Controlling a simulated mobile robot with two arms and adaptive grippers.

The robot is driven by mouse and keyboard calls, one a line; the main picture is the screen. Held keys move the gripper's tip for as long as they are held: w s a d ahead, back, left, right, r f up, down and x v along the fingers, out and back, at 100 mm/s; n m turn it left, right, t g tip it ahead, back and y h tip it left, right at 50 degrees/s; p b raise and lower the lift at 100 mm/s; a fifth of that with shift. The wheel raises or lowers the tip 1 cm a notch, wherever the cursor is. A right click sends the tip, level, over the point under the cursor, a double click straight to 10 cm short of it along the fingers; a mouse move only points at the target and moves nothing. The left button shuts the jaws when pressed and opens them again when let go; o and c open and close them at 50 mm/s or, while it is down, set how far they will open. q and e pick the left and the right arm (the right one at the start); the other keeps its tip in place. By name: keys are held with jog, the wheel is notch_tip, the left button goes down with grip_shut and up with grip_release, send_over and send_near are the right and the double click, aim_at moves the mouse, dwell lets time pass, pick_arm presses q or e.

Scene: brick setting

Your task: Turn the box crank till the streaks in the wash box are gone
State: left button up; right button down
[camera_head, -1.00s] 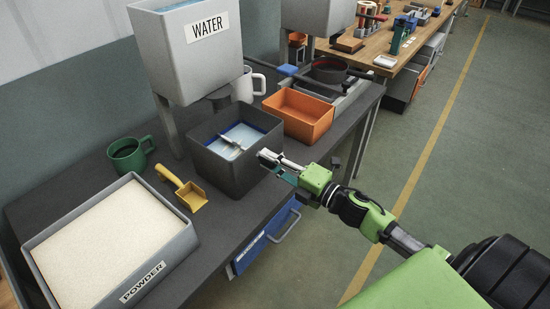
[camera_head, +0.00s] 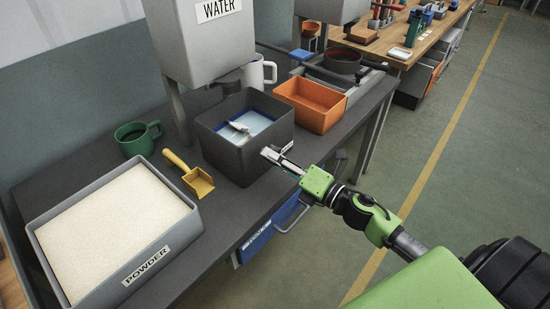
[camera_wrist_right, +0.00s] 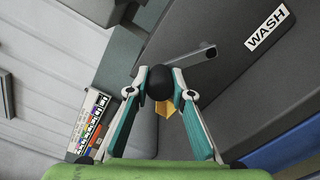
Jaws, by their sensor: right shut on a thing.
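The wash box (camera_head: 222,150) is a dark grey open box on the bench and holds pale blue liquid (camera_head: 258,121). A light grey stirring paddle (camera_head: 241,128) sits in it. At this size I cannot make out streaks. In the right wrist view the box wall (camera_wrist_right: 245,75) bears a WASH label (camera_wrist_right: 267,27). My right gripper (camera_head: 268,152) is at the box's front right side. In the wrist view its fingers (camera_wrist_right: 160,83) are shut on the crank's black knob (camera_wrist_right: 160,84). The crank's metal arm (camera_wrist_right: 192,58) runs up to the right. My left gripper is out of view.
A water tank (camera_head: 200,50) stands behind the box. An orange tray (camera_head: 318,122) is right of it. A yellow scoop (camera_head: 198,182), a green mug (camera_head: 133,140) and the powder bin (camera_head: 160,255) lie to the left. A blue drawer (camera_head: 258,240) is under the bench edge.

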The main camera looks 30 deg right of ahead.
jog(key=c, duration=1.8)
grip_release()
jog(key=shift+o, duration=0.2)
jog(key=v, duration=1.2)
jog(key=shift+f, duration=0.1)
